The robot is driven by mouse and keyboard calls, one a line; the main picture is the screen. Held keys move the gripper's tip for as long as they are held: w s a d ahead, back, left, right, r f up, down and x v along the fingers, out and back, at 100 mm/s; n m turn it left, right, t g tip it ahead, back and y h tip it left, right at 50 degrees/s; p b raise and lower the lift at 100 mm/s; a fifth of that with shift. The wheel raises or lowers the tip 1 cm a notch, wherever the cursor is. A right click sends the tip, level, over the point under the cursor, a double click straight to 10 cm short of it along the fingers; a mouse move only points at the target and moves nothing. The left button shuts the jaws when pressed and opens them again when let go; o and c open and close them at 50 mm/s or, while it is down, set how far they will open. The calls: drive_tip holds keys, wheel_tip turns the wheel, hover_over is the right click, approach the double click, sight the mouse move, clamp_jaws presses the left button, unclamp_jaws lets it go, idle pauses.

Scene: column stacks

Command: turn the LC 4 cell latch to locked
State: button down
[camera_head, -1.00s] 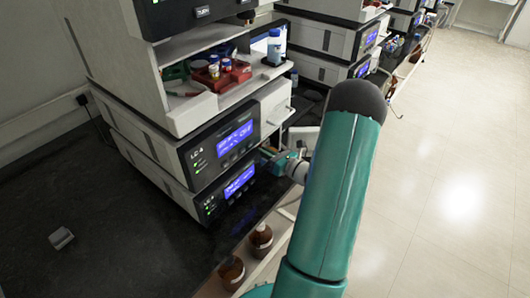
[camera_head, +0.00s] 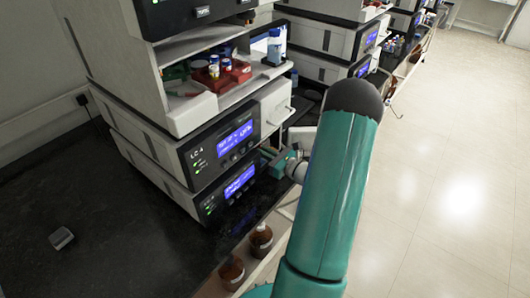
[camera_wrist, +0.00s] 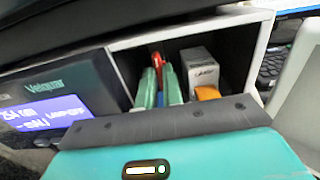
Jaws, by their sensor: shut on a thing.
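In the wrist view my gripper's two teal fingers (camera_wrist: 159,88) reach into an open compartment beside a lit display. They are close together on a narrow red part, which I take to be the cell latch (camera_wrist: 157,60). Most of the latch is hidden by the fingers, so its exact angle cannot be told.
A white box (camera_wrist: 200,70) and an orange object (camera_wrist: 207,93) are in the compartment, close right of the fingers. A red tray (camera_head: 228,75) with vials is on the shelf above. Brown bottles (camera_head: 260,241) stand below the bench edge. The floor at right is clear.

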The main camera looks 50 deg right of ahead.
drive_tip(key=c, duration=1.5)
unclamp_jaws()
drive_tip(key=shift+w, duration=0.1)
drive_tip(key=shift+c, duration=0.2)
drive_tip(key=s+d, duration=0.1)
drive_tip(key=s, duration=1.3)
drive_tip(key=shift+d, duration=0.1)
